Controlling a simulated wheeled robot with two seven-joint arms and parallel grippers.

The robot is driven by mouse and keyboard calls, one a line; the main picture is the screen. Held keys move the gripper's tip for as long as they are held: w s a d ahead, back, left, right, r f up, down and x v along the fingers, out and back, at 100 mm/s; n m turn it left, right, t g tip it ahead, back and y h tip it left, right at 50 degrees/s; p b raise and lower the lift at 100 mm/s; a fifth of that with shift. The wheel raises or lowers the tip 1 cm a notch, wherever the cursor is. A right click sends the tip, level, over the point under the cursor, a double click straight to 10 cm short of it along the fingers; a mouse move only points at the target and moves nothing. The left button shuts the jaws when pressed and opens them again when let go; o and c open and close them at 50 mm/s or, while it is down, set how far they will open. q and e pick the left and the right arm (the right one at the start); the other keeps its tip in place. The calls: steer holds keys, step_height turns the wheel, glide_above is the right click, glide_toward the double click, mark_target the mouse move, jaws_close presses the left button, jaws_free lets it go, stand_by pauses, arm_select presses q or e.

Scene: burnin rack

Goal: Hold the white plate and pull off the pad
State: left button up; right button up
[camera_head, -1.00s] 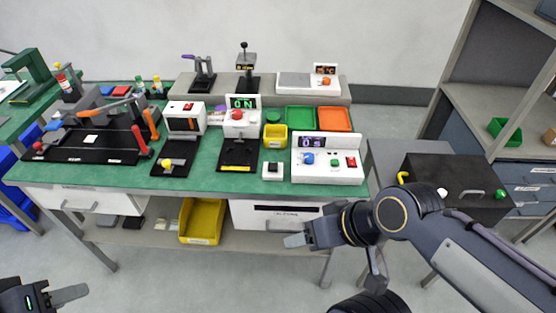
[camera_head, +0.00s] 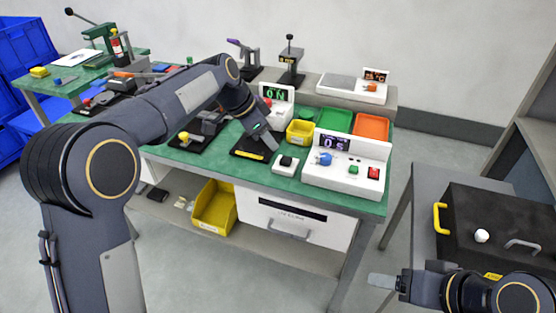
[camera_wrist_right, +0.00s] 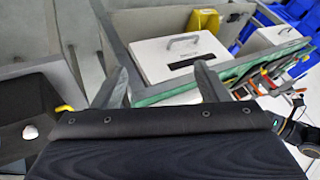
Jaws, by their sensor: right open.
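I cannot surely pick out the white plate or the pad. A white unit with a green ON display (camera_head: 276,93) stands on the green bench, above a black base (camera_head: 254,147). My left gripper (camera_head: 266,136) reaches down over this base and hides part of it and of the unit's front. Whether it holds anything there is too small to tell. My right gripper (camera_head: 384,282) is off the bench, low at the right, in front of the grey side table. In the right wrist view, its two fingers (camera_wrist_right: 162,85) are wide apart with nothing between them.
A white button box (camera_head: 345,172), a small white switch block (camera_head: 286,163), a yellow bin (camera_head: 299,132), and green (camera_head: 333,118) and orange (camera_head: 371,126) trays stand at the bench's right. A black case (camera_head: 500,222) with a yellow handle lies on the side table. Floor between is clear.

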steer(key=w+a+r+m+t+y, duration=0.1)
steer(key=w+a+r+t, duration=0.15)
steer(key=w+a, duration=0.65)
steer(key=w+a+r+t+y, duration=0.1)
steer(key=w+a+r+t, duration=0.3)
steer(key=w, duration=0.9)
steer(key=m+g+h, duration=0.1)
steer(key=h, duration=0.3)
glide_toward(282, 172)
step_height(282, 172, up, 3)
steer(key=w, duration=0.1)
steer(key=s+a+f+t+h, duration=0.1)
steer(key=a+f+h, duration=0.3)
steer(key=a+h, duration=0.15)
steer(key=shift+t+h, duration=0.25)
steer(key=shift+h, duration=0.3)
steer(key=shift+s+d+x, duration=0.1)
steer(key=shift+d+x, duration=0.05)
steer(key=shift+x, duration=1.15)
steer(key=shift+s+d+x, duration=0.1)
steer(key=shift+d+x, duration=0.05)
steer(key=shift+x, duration=1.2)
steer(key=shift+d+x, duration=0.15)
steer(key=shift+x, duration=1.15)
steer(key=shift+f, duration=0.15)
steer(key=shift+c, duration=0.2)
steer(key=c, duration=0.7)
